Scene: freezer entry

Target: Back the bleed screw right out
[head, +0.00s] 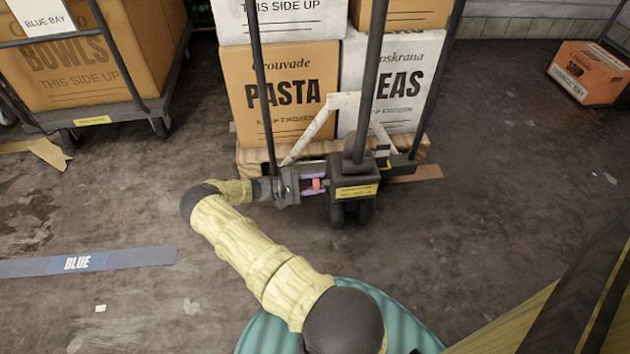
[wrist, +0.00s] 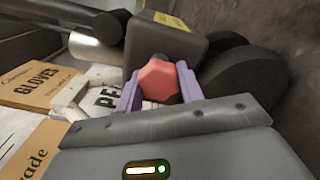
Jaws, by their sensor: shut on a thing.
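The bleed screw has a red lobed knob (wrist: 158,80) on the side of a dark pump block (head: 352,178) at the foot of a pallet truck. The knob also shows small in the head view (head: 318,184). My gripper (head: 316,185) reaches in from the left, with its purple fingers on either side of the knob. In the wrist view my gripper (wrist: 160,88) is shut on the knob, which sits close against the block (wrist: 175,38). The screw's shank is hidden.
Cartons marked PASTA (head: 284,95) and PEAS (head: 392,90) stand on a wooden pallet behind the block. A loaded cart (head: 160,125) stands at left. An orange carton (head: 588,72) lies at far right. Floor is clear around the truck's right side.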

